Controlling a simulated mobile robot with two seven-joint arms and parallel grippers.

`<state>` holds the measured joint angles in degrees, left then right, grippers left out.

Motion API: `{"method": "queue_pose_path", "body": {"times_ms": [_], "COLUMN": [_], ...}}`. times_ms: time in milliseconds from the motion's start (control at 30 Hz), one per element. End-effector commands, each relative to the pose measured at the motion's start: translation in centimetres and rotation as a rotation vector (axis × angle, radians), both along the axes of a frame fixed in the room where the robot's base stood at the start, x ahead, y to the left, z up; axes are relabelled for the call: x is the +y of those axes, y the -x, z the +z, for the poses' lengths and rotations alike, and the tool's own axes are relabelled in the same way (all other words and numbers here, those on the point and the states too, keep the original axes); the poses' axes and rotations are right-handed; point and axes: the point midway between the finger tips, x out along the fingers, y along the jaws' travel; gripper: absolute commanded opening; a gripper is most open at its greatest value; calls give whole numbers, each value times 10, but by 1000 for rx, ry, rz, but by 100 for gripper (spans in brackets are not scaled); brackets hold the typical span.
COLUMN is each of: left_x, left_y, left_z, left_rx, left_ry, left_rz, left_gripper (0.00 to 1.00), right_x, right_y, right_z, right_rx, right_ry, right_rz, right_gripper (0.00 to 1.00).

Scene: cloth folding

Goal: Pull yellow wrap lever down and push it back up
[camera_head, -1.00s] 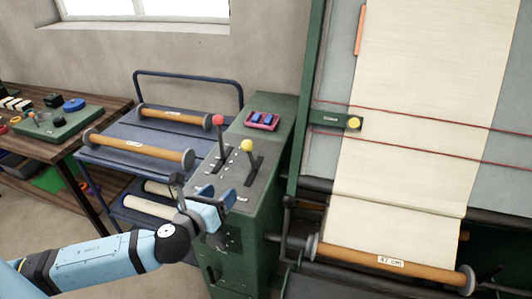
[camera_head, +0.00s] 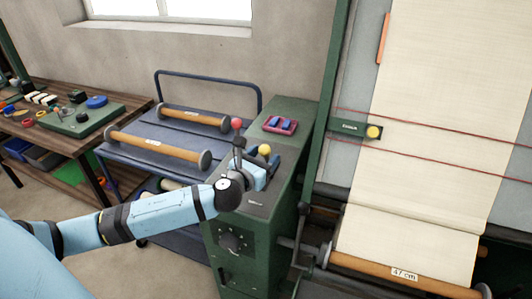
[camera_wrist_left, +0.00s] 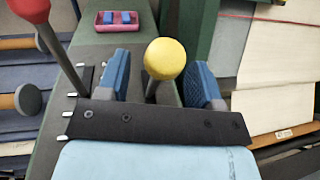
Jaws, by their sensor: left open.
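The yellow wrap lever (camera_head: 264,150) has a round yellow knob on a thin dark shaft and stands on top of the green control box (camera_head: 262,205). In the left wrist view its knob (camera_wrist_left: 165,58) sits between the two blue finger pads of my left gripper (camera_wrist_left: 162,80). The gripper is open, with a gap showing on both sides of the shaft. In the head view my left gripper (camera_head: 256,176) is at the lever and hides most of its shaft. My right gripper is in neither view.
A red-knobbed lever (camera_head: 237,124) stands just left of the yellow one, close to my left gripper. A pink tray with blue blocks (camera_head: 281,125) lies behind on the box. A blue cart (camera_head: 150,133) with rollers is at left; the cloth machine (camera_head: 345,128) is at right.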

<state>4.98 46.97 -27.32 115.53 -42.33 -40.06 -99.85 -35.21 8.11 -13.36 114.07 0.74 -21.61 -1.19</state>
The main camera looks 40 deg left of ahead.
Motion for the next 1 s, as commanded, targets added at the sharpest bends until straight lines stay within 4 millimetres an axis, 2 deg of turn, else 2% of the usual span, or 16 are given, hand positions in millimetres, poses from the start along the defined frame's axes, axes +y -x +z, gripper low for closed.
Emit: {"method": "queue_pose_path", "body": {"times_ms": [133, 433, 467, 700, 733, 1000], "left_x": [0, 0, 0, 0, 0, 5], "left_y": [-11, -14, -14, -13, -13, -15], "left_z": [0, -1, -1, 0, 0, 2], "left_rx": [1, 1, 1, 1, 1, 10], "left_ry": [1, 1, 1, 1, 1, 2], "left_rz": [0, -1, -1, -1, -1, 0], "left_gripper": [60, 60, 58, 3, 0, 0], "right_x": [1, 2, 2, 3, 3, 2], "right_y": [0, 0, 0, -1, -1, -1], "right_z": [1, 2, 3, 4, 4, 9], "right_rx": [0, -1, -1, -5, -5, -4], "right_ry": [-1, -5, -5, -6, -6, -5], "right_rz": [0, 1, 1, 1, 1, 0], "right_gripper": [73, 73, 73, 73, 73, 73]}}
